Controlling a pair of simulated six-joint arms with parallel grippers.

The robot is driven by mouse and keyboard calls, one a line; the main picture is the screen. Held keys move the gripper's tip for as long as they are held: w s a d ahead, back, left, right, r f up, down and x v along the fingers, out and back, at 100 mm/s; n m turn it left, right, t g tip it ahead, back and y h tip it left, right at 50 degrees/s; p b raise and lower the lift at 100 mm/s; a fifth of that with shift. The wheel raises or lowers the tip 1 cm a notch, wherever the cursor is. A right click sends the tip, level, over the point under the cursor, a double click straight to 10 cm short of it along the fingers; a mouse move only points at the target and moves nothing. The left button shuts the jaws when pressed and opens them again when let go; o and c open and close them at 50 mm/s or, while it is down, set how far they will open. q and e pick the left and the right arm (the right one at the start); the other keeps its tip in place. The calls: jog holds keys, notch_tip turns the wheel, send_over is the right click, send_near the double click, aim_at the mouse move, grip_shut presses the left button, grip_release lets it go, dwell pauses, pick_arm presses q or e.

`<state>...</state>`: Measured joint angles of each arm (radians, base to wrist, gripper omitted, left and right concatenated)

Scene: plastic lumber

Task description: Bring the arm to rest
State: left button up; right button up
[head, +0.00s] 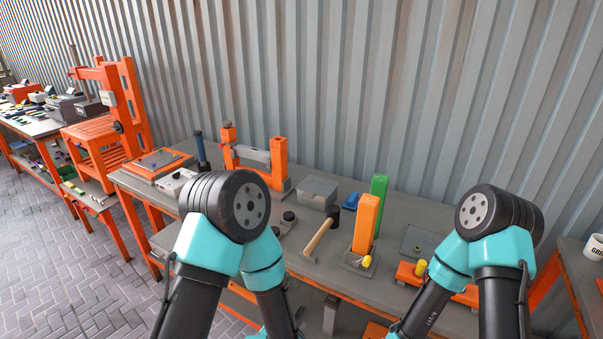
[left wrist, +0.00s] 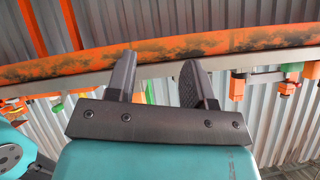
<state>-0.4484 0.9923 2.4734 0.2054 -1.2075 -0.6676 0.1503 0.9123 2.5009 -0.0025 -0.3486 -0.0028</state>
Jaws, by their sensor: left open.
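In the head view both of my arms are folded, with their black and teal elbow joints raised in front of the workbench (head: 330,262). Neither gripper shows in the head view. In the left wrist view my left gripper (left wrist: 160,88) is open, its two dark fingers apart with nothing between them. Beyond the fingers runs a worn orange beam (left wrist: 230,42) in front of corrugated metal. I cannot tell whether the fingers touch it; they appear apart from it.
On the bench are an orange block (head: 366,222), a green block (head: 379,190), a hammer (head: 320,238), a grey metal box (head: 317,192) and an orange frame (head: 279,165). An orange press (head: 135,105) stands left. A white mug (head: 595,247) is at far right. Paved floor lies left.

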pick_arm(q)
jog(key=s+a+f+n+g, duration=0.5)
jog(key=s+a, duration=0.1)
jog(key=a, duration=0.4)
jog(key=s+a+f+n+g+y, duration=0.1)
jog(key=s+a+f+n+g, duration=0.3)
jog(key=a, duration=0.6)
notch_tip(320, 180, down, 3)
jog(key=shift+s+r+n+g, duration=0.2)
jog(key=shift+s+n+g, duration=0.2)
jog(key=shift+s+n, duration=0.55)
